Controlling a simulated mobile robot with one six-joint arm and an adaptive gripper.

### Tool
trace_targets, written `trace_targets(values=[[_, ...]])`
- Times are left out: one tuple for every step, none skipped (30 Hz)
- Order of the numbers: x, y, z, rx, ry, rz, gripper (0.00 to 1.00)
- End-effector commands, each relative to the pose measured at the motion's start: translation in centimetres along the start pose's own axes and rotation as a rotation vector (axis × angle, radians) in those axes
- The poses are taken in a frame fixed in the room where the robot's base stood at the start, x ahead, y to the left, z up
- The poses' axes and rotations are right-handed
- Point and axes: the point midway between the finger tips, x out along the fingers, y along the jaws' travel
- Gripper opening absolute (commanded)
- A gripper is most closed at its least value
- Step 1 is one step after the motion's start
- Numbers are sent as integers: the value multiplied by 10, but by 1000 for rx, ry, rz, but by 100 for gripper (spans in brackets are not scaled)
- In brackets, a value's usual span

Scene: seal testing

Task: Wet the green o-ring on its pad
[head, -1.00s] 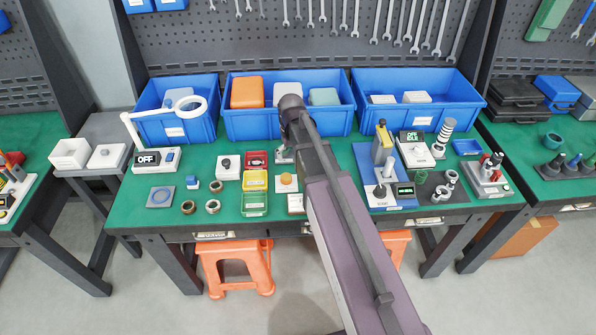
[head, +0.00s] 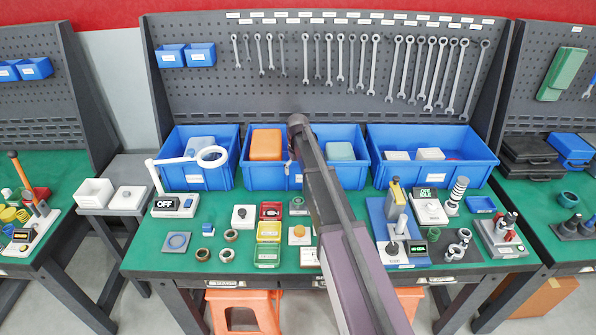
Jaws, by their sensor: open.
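A small green round piece (head: 433,234) lies on the right of the bench beside a small dark display; it may be the green o-ring, but it is too small to be sure. A blue-grey square pad (head: 177,241) with a round outline lies at the front left; I cannot tell whether a ring lies on it. A yellow-and-grey upright piece (head: 395,191) stands on a blue base (head: 377,212) at the right. My arm reaches up the middle of the view, over the bench. My gripper is hidden behind the arm, so I cannot see its fingers.
Blue bins (head: 268,177) line the back of the green bench (head: 347,245). A ring lamp (head: 212,157) stands at the left above an OFF box (head: 175,205). Red, yellow and green trays (head: 267,255) sit mid-bench. Metal parts and a stand (head: 502,238) crowd the right.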

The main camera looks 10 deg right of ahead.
Motion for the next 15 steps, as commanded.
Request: trace_targets(values=[[1, 0, 0, 0, 0, 0, 100], [2, 0, 0, 0, 0, 0, 100], [3, 0, 0, 0, 0, 0, 100], [4, 0, 0, 0, 0, 0, 100], [6, 0, 0, 0, 0, 0, 100], [7, 0, 0, 0, 0, 0, 100], [9, 0, 0, 0, 0, 0, 100], [10, 0, 0, 0, 0, 0, 100], [13, 0, 0, 0, 0, 0, 100], [15, 0, 0, 0, 0, 0, 100], [17, 0, 0, 0, 0, 0, 100], [20, 0, 0, 0, 0, 0, 100], [22, 0, 0, 0, 0, 0, 100], [24, 0, 0, 0, 0, 0, 100], [27, 0, 0, 0, 0, 0, 100]])
